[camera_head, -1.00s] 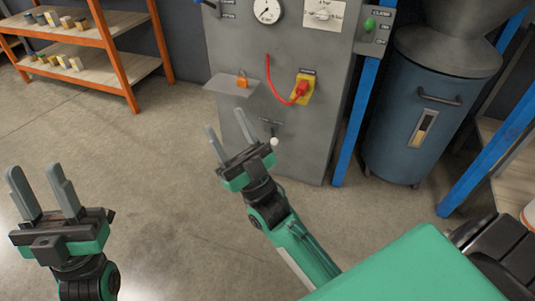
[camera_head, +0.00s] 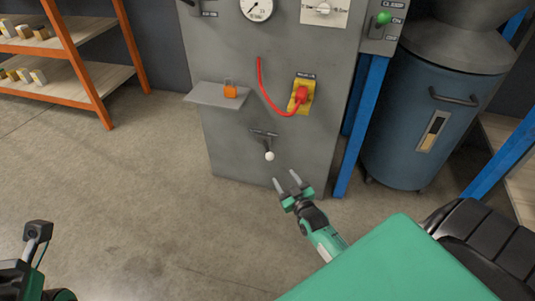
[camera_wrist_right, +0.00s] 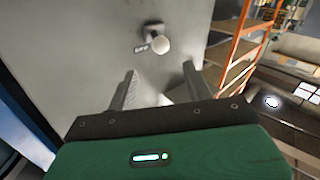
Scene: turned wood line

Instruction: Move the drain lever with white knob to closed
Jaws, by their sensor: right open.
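The drain lever's white knob (camera_head: 269,156) sticks out low on the front of the grey cabinet (camera_head: 232,140), below a small dark label plate. In the right wrist view the knob (camera_wrist_right: 162,46) shows beyond the fingertips, with a small label beside it. My right gripper (camera_head: 287,181) is open and empty, just below and right of the knob, apart from it. The right wrist view shows its two fingers (camera_wrist_right: 157,78) spread apart. Of my left arm only a part shows at the lower left; its fingers cannot be made out.
A red rotary switch (camera_head: 301,95) on a yellow plate with a red cable, and a small shelf (camera_head: 212,96) with an orange padlock (camera_head: 230,90), sit above the lever. A blue post (camera_head: 357,135) and blue drum (camera_head: 407,130) stand right. Floor at left is clear.

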